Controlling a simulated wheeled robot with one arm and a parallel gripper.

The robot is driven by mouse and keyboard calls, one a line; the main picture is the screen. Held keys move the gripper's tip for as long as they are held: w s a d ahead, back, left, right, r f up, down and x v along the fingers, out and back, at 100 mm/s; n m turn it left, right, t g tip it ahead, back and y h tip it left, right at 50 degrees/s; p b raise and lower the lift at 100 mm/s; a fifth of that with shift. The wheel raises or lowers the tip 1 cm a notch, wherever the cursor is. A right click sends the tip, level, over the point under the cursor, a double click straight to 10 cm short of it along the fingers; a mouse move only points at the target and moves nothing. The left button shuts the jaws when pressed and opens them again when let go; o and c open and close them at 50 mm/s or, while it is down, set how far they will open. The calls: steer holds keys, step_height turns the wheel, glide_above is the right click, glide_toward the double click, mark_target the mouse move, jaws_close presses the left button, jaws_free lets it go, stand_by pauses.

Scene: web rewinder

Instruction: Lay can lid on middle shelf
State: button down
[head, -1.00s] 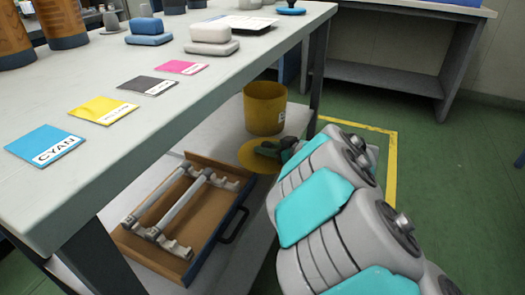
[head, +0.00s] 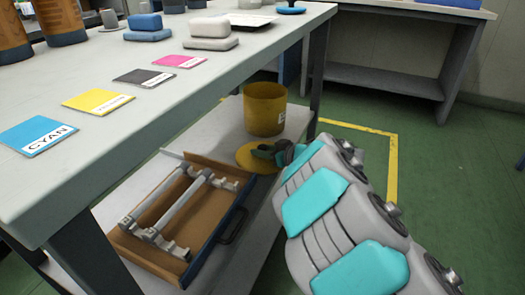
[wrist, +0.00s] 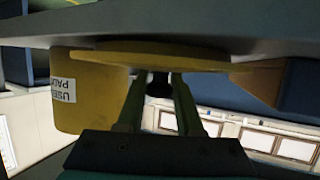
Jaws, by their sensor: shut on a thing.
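The can lid (head: 250,157) is a flat yellow disc just above or on the middle shelf (head: 203,135), in front of the yellow can (head: 264,110). My gripper (head: 265,152) reaches in from the right and is shut on the lid's dark knob (wrist: 158,86). In the wrist view the lid (wrist: 150,58) shows nearly edge-on, close along the grey shelf surface (wrist: 240,45). I cannot tell whether it touches. The can (wrist: 85,95), with a white label, is left of my fingers there.
A brown tray (head: 205,240) with a blue front and grey metal bars lies on the shelf, close to the lid. The table top (head: 100,165) overhangs the shelf and holds coloured cards. A table leg (head: 316,75) stands behind the can.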

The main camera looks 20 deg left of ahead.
steer(key=shift+f, duration=0.15)
steer(key=c, duration=0.6)
jaws_free()
steer(key=shift+o, duration=0.2)
steer(key=shift+s+d+r, duration=0.15)
steer(key=shift+d+r, duration=0.2)
steer(key=p+v, duration=0.1)
steer(key=v, duration=1)
steer(key=shift+p, duration=0.35)
steer(key=shift+d, duration=0.1)
